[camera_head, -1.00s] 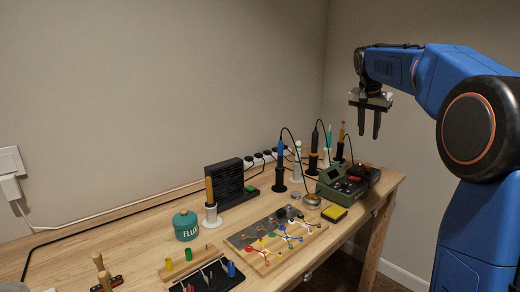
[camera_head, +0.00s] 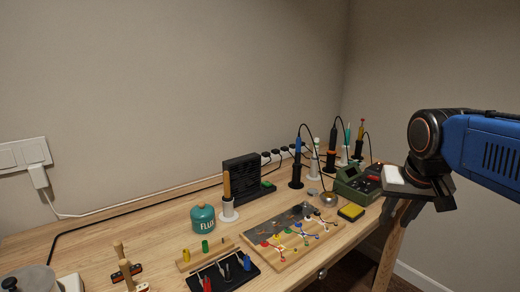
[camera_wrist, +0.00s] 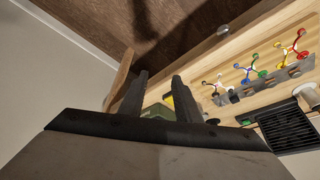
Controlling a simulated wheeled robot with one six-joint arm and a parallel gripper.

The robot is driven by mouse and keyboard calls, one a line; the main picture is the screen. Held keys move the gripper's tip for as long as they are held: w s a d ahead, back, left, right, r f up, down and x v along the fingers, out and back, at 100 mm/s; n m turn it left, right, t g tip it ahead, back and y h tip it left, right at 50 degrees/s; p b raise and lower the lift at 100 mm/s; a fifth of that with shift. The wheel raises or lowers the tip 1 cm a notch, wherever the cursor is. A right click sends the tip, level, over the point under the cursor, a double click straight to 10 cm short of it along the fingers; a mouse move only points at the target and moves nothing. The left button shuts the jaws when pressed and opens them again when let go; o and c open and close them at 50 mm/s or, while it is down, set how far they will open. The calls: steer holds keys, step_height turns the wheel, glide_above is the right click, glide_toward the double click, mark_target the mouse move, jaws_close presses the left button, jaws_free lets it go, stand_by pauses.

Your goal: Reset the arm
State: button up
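My gripper (camera_head: 398,212) is at the right of the head view, past the bench's right end, with its fingers pointing down. In the wrist view its two dark fingers (camera_wrist: 160,100) stand apart with a gap between them. Nothing shows held in that gap. The fingertips are partly dark and overlap the bench edge in the head view, so I cannot tell their exact distance from it.
The workbench (camera_head: 140,240) holds a wiring board (camera_head: 290,240), a green flux jar (camera_head: 203,219), a green soldering station (camera_head: 355,185), a yellow sponge (camera_head: 351,211) and several upright irons. A black fan box (camera_head: 241,175) stands behind. The air above the bench is clear.

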steer(key=s+a+f+n, duration=0.2)
steer(key=s+a+f, duration=0.1)
steer(key=s+f, duration=0.9)
steer(key=shift+s+f+n+y, duration=0.15)
steer(key=shift+s+n+y, duration=0.25)
steer(key=shift+s, duration=0.1)
